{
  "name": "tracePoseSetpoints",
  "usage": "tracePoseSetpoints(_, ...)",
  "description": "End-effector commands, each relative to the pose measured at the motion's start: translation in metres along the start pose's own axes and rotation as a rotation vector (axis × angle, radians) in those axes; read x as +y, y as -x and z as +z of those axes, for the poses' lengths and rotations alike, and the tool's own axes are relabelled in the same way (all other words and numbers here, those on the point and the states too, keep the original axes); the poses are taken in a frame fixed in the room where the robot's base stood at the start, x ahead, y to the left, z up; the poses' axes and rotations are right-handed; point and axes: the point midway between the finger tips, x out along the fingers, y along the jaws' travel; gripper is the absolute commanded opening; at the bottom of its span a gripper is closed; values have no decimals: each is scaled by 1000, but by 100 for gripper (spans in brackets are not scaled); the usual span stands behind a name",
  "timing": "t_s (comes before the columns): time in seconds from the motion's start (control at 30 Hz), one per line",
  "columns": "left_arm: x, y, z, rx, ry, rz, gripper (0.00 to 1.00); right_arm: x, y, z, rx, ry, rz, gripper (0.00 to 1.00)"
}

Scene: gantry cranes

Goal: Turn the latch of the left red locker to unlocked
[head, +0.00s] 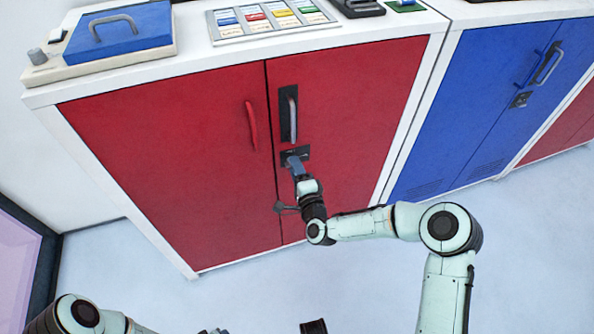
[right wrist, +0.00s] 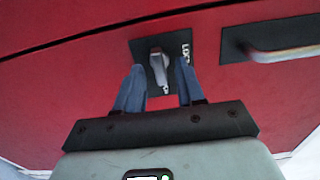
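The left red locker (head: 350,90) has two red doors, both closed. Its latch (right wrist: 159,67) is a small grey knob on a black plate (right wrist: 176,52) with white lettering, only partly readable. In the head view my right gripper (head: 292,163) covers most of the plate and hides the knob. In the right wrist view my right gripper (right wrist: 160,88) is open, with one blue finger on each side of the knob. Gaps show between the fingers and the knob, whose tip points toward the gripper. My left gripper is out of view; only part of that arm shows at the lower left.
A dark handle plate (head: 288,115) sits just above the latch, and a red handle (head: 251,125) is on the left door. A blue locker (head: 480,105) stands to the right. The white counter (head: 200,65) above holds a blue lid (head: 120,32) and a button panel (head: 270,18).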

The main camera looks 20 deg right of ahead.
Motion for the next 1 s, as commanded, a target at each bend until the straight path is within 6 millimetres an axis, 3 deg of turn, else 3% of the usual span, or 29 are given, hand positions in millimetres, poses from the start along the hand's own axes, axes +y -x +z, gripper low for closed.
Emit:
tracePoseSetpoints(0.17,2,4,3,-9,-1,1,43,0,13,0,-1,2,2,38)
tracePoseSetpoints(0.5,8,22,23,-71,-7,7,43,-1,86,0,-1,0,4,38)
tracePoseSetpoints(0.7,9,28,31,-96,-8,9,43,0,120,0,-1,0,3,38)
tracePoseSetpoints(1.0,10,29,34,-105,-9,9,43,0,134,0,0,0,0,38)
